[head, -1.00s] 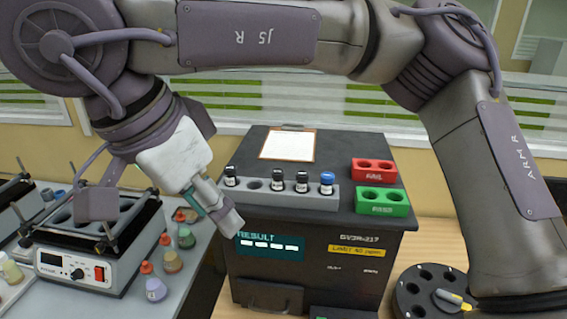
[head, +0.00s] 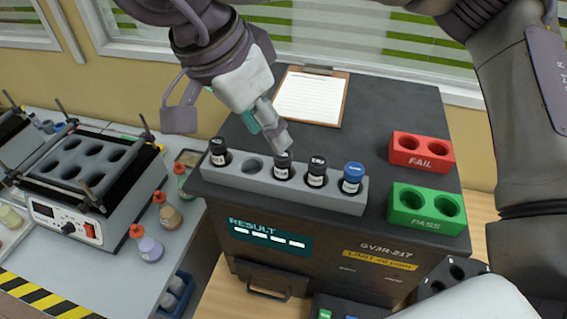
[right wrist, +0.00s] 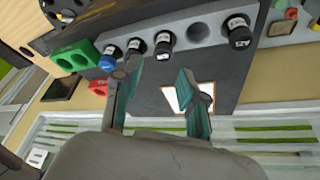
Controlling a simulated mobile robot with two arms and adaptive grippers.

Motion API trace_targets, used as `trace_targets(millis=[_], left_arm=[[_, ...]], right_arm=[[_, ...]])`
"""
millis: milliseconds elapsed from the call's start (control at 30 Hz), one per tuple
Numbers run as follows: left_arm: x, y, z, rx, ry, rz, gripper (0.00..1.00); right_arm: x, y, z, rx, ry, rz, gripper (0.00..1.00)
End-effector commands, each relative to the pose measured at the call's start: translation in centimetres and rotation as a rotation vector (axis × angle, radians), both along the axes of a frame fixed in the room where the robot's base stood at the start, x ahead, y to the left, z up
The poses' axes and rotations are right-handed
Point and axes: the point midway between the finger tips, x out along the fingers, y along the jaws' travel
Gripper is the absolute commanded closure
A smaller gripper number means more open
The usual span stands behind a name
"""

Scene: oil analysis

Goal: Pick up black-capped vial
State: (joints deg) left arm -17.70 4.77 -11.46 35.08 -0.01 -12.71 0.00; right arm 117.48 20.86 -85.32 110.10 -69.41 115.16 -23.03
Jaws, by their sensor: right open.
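Three black-capped vials stand upright in a grey rack (head: 215,178) on the dark analyser: one at the left end (head: 219,152), one in the middle (head: 283,166) and one right of it (head: 316,172). A blue-capped vial (head: 352,178) fills the right end; the second hole from the left is empty. My right gripper (head: 280,137) is just above and behind the middle black-capped vial. In the right wrist view my gripper (right wrist: 155,76) is open and empty, its fingers apart, with the black-capped vials (right wrist: 165,44) beyond the tips. My left gripper is not in view.
A red FAIL block (head: 421,163) and a green PASS block (head: 427,224) sit right of the rack, their holes empty. A clipboard (head: 311,97) lies behind the rack. A heater block (head: 65,212) and several small bottles stand on the left bench.

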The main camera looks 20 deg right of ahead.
Motion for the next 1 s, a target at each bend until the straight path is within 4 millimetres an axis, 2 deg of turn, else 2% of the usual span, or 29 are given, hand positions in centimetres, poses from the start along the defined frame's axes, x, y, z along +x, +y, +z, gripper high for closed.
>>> trace_targets(millis=[133, 300, 433, 533, 700, 967, 1000], left_arm=[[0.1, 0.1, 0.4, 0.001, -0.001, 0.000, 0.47], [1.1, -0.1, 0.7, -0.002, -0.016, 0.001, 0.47], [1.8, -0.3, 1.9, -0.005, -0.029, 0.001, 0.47], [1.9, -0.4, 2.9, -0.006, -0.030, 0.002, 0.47], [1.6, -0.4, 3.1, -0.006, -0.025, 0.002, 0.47], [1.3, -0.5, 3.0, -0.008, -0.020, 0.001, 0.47], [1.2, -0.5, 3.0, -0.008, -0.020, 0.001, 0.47]], right_arm=[[0.4, -0.9, -2.2, -0.001, 0.002, 0.000, 0.58], [0.5, -1.3, -3.2, 0.001, 0.000, -0.001, 0.58], [0.8, -1.7, -4.2, -0.001, 0.003, 0.000, 0.58], [1.2, -2.2, -5.7, -0.002, 0.003, -0.001, 0.58], [1.5, -2.8, -7.6, -0.001, -0.001, -0.001, 0.58], [1.6, -2.9, -8.0, 0.000, -0.003, -0.001, 0.58], [1.6, -2.9, -8.0, 0.000, -0.003, -0.001, 0.65]])
